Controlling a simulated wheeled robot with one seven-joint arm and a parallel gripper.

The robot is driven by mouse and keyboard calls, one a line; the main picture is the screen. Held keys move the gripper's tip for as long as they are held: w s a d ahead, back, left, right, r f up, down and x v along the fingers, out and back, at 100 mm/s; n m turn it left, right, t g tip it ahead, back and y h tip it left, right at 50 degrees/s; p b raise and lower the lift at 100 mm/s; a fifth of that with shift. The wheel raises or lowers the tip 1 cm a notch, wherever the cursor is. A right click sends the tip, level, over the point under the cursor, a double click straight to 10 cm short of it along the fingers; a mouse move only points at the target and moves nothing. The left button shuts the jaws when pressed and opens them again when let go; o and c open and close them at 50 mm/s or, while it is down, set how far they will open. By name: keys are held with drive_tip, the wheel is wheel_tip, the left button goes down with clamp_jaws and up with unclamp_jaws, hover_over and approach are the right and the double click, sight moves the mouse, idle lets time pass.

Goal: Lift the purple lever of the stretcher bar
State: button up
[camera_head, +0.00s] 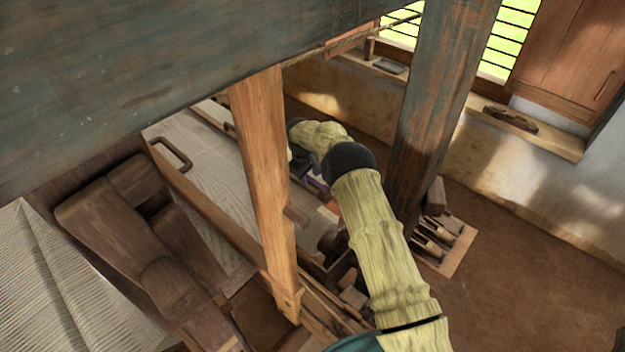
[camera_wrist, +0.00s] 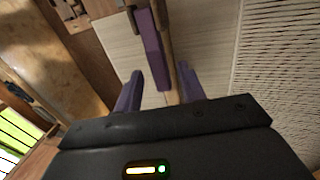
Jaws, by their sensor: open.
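The purple lever (camera_wrist: 151,50) shows in the wrist view as a narrow purple bar. It lies alongside a thin brown wooden bar (camera_wrist: 164,30), which appears to be the stretcher bar, over pale cloth (camera_wrist: 120,40). My gripper (camera_wrist: 160,72) is open, its two purple fingers on either side of the lever's near end in the picture. I cannot tell whether they touch it. In the head view my arm reaches past a wooden post, and my gripper (camera_head: 311,180) is mostly hidden, a purple patch showing there. The lever cannot be made out separately in that view.
A wooden post (camera_head: 265,180) stands left of my arm, and a thick dark pillar (camera_head: 440,100) stands right of it. A large beam (camera_head: 180,80) crosses overhead. A tray of tools (camera_head: 445,245) lies on the floor at the right, with bare floor beyond.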

drive_tip(key=shift+w+f, duration=0.1)
drive_tip(key=shift+f, duration=0.45)
drive_tip(key=shift+c, duration=0.2)
